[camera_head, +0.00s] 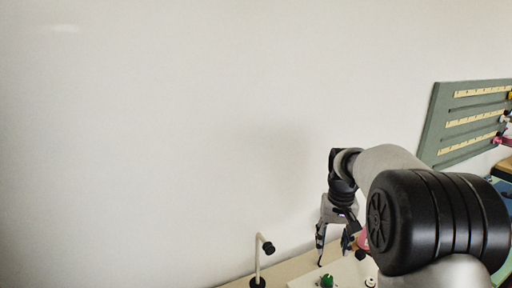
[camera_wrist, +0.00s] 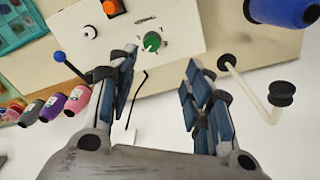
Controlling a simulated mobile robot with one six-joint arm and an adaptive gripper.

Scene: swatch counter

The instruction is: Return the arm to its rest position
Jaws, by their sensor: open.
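My gripper (camera_head: 335,238) hangs from my arm at the lower right of the head view, above the counter (camera_head: 285,272). In the wrist view my gripper (camera_wrist: 160,100) has its two fingers well apart, with nothing between the tips but the counter and a thin dark line. It is open and empty. Beyond the fingertips is a pale panel (camera_wrist: 190,28) with a green knob (camera_wrist: 152,41), an orange button (camera_wrist: 113,7) and a small white-and-black piece (camera_wrist: 89,32).
A pale bent post (camera_wrist: 250,90) with black ends stands beside the right finger. Pink (camera_wrist: 77,100), purple (camera_wrist: 52,107) and grey (camera_wrist: 30,114) spools lie at left. A blue spool (camera_wrist: 285,10) is at top right. A grey-green rack (camera_head: 440,115) is on the wall.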

